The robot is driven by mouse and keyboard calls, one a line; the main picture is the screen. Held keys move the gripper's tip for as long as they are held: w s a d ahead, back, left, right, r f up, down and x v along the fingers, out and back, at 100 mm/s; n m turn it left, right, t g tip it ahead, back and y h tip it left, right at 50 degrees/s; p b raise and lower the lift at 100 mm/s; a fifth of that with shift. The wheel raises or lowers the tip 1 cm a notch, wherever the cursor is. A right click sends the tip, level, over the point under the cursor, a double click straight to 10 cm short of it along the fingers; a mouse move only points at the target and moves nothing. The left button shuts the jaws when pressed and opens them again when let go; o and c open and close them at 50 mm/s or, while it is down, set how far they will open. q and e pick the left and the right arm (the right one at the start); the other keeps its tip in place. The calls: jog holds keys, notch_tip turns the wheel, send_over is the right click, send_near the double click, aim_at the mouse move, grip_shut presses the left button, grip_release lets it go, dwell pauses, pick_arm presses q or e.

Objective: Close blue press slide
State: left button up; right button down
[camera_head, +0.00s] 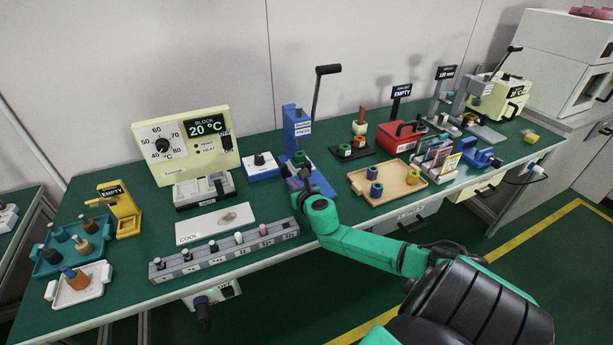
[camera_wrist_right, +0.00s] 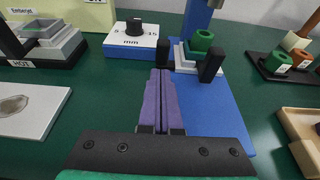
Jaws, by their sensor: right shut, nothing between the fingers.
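The blue press (camera_head: 297,131) stands near the middle of the bench, with a raised lever (camera_head: 317,92) above it. Its blue base (camera_wrist_right: 222,122) fills the middle right of the right wrist view. On the base is the pale slide (camera_wrist_right: 187,57), carrying a green ring (camera_wrist_right: 202,40). Two black posts (camera_wrist_right: 211,66) stand at its near side. My right gripper (camera_wrist_right: 160,74) is shut and empty, its purple fingers pointing at the near side of the slide, by the left post. I cannot tell whether they touch. In the head view, my right gripper (camera_head: 302,178) partly hides the base. My left gripper is not in view.
A white-and-blue dial box (camera_head: 262,167) stands left of the press. A wooden tray (camera_head: 388,184) with coloured spools lies to the right. A grey peg rail (camera_head: 224,252) runs along the front edge. A dark plate (camera_head: 346,153) with rings lies behind the tray.

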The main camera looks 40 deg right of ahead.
jog(key=p+v, duration=0.1)
jog(key=v, duration=0.8)
jog(key=shift+s, duration=0.2)
